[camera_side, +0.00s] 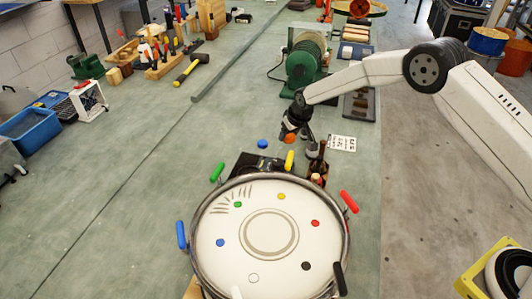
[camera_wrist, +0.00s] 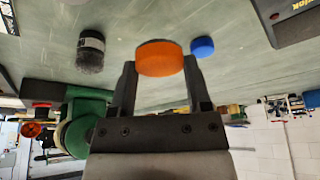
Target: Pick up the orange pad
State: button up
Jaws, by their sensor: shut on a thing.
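The orange pad (camera_wrist: 159,58) is a short round disc held between the two fingers of my gripper (camera_wrist: 160,75) in the wrist view. In the side view my gripper (camera_side: 292,133) is above the bench behind the drum, with the orange pad (camera_side: 289,138) showing at its tips. My gripper is shut on the pad. In the side view the pad appears to be off the bench, but the exact height is hard to tell.
A blue pad (camera_side: 262,143) lies on the bench to the left. The white drum (camera_side: 290,210) with coloured pegs stands in front. Brown bottles (camera_side: 318,165) and a black device (camera_side: 250,163) stand close by. A green grinder (camera_side: 303,67) is behind.

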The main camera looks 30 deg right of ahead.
aim_at(290, 136)
jog(key=shift+r, duration=2.65)
